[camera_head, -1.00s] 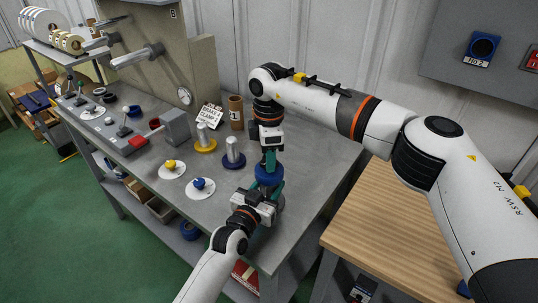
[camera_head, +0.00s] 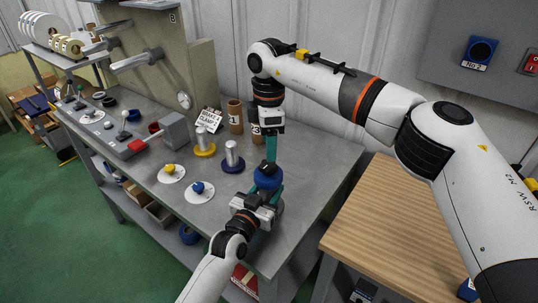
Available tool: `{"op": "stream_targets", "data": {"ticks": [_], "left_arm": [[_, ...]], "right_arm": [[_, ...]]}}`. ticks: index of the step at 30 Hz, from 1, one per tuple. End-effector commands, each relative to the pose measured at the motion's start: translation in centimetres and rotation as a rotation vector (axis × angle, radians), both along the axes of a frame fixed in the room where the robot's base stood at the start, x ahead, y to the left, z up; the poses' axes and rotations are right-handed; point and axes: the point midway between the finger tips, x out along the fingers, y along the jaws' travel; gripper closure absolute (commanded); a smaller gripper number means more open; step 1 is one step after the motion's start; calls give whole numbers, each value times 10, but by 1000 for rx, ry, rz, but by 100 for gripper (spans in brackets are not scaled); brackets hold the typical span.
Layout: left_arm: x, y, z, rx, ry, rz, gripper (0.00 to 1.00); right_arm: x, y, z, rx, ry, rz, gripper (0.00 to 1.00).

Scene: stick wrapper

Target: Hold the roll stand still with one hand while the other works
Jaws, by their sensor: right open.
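The roll stand (camera_head: 278,208) is a grey round piece near the table's front right, with a blue roll (camera_head: 267,179) on top. My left gripper (camera_head: 262,192) reaches in from below, its teal fingers around the stand under the roll; they appear shut on it, though my gripper body hides part of the contact. My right gripper (camera_head: 270,158) points straight down just above the blue roll. It is open, and its fingers look nearly in line from this angle. A dark knob shows at the top of the roll.
Posts on yellow (camera_head: 204,150) and blue (camera_head: 233,162) bases stand left of the grippers. Two white discs (camera_head: 171,173) with knobs lie nearer the front. Cardboard tubes (camera_head: 235,117) and a sign (camera_head: 209,120) stand behind. A wooden table (camera_head: 385,215) is at right.

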Motion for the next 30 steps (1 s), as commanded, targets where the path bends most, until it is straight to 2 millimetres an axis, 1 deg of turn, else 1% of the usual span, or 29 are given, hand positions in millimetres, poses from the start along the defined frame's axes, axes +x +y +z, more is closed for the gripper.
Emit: {"op": "stream_targets", "data": {"ticks": [1,3,6,9,14,24,25,29,30], "left_arm": [[0,0,-2,0,4,-1,99],[0,0,-2,0,4,-1,99],[-1,0,-2,0,4,-1,99],[-1,0,-2,0,4,-1,99],[-1,0,-2,0,4,-1,99],[-1,0,-2,0,4,-1,99],[-1,0,-2,0,4,-1,52],[0,0,-1,0,4,-1,31],[0,0,-1,0,4,-1,29]], "right_arm": [[1,0,12,1,-4,-1,40],[1,0,27,1,-4,-1,40],[0,0,44,0,-2,0,40],[0,0,56,-2,-2,-1,40],[0,-1,64,-1,0,-1,40],[0,0,65,-1,0,-1,40],[0,0,65,-1,0,-1,40],[0,0,65,-1,0,-1,40],[0,0,65,-1,0,-1,40]]}}
